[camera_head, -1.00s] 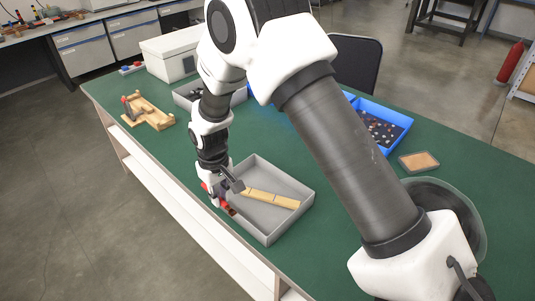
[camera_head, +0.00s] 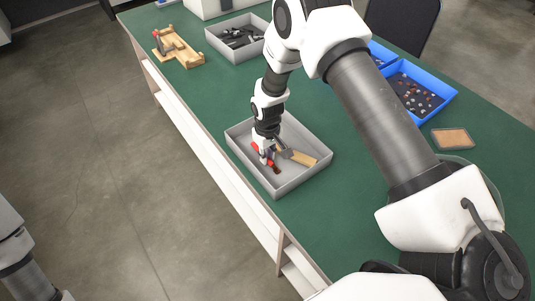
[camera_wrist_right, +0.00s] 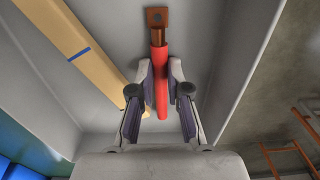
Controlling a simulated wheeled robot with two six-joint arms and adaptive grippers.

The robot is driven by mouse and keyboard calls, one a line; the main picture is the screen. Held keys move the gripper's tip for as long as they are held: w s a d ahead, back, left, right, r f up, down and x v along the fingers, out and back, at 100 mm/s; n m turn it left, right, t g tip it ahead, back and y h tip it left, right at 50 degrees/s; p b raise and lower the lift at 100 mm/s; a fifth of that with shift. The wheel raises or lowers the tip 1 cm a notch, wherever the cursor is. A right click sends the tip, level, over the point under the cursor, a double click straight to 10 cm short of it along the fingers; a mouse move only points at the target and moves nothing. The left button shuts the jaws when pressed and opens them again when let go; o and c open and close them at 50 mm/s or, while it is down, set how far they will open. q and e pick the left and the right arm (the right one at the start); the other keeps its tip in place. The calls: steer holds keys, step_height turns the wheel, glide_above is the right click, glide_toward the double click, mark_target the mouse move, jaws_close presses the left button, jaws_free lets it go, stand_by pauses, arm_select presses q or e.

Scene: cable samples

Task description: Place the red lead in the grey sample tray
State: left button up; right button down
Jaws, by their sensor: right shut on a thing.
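The red lead (camera_wrist_right: 160,75) has a copper lug at one end. In the right wrist view it lies between the two fingers of my right gripper (camera_wrist_right: 160,92), which is shut on it. In the head view my right gripper (camera_head: 267,155) is down inside the grey sample tray (camera_head: 298,182), and the red lead (camera_head: 275,168) shows on both sides of it, within the tray walls. I cannot tell whether the lead touches the tray floor. My left gripper is out of view.
A wooden strip (camera_head: 301,156) with a blue mark lies in the tray beside the lead. Another grey tray (camera_head: 216,48) with dark parts, a wooden stand (camera_head: 182,56), blue bins (camera_head: 440,102) and a brown pad (camera_head: 453,138) are on the green table (camera_head: 190,95).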

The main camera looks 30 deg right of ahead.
steer(key=c, duration=1.3)
jaws_free()
steer(key=shift+f, duration=0.1)
steer(key=shift+c, duration=0.2)
steer(key=shift+o, duration=1)
steer(key=shift+r, duration=0.35)
step_height(320, 180, up, 12)
steer(key=b, duration=0.2)
steer(key=shift+f, duration=0.15)
steer(key=shift+f, duration=0.1)
